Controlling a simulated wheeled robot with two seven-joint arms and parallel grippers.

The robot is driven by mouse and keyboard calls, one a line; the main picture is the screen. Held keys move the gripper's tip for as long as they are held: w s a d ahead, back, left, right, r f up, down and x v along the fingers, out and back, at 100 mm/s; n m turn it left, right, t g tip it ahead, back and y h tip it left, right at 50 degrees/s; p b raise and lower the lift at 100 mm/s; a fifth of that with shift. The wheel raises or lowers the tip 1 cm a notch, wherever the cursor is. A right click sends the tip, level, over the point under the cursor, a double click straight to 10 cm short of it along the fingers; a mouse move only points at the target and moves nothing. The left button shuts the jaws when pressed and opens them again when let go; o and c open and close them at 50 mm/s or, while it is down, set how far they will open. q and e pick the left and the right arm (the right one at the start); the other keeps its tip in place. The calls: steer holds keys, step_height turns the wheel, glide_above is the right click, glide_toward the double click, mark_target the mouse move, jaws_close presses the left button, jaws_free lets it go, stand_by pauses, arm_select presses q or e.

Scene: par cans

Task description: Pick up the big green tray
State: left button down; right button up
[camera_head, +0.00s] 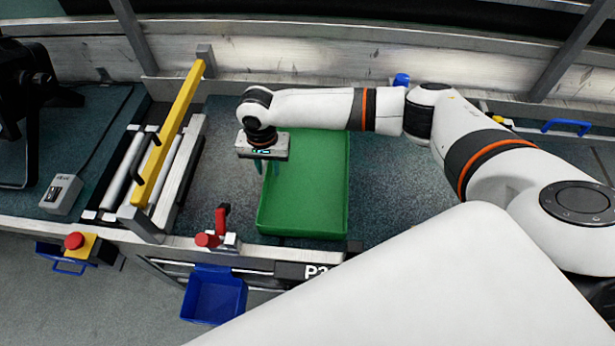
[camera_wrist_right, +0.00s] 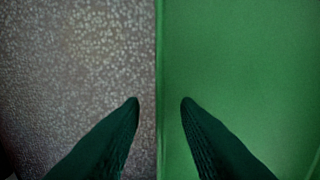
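The big green tray (camera_head: 305,190) lies flat on the dark speckled bench surface, in the middle of the head view. My right arm reaches across its far part and hides some of it. My right gripper (camera_head: 267,167) points down at the tray's left edge, and its fingers are apart. In the right wrist view the fingers of the right gripper (camera_wrist_right: 160,102) stand on either side of the edge of the green tray (camera_wrist_right: 240,60). One finger is over the bench and the other is over the tray's inside. Contact with the wall cannot be told. My left gripper is not in view.
A yellow bar (camera_head: 170,130) on a metal roller frame stands left of the tray. A red-handled clamp (camera_head: 218,230) is on the front rail, with a blue bin (camera_head: 214,297) below. A red button (camera_head: 74,241) sits at front left. Bare bench (camera_head: 228,200) lies left of the tray.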

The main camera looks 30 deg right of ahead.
jaws_close()
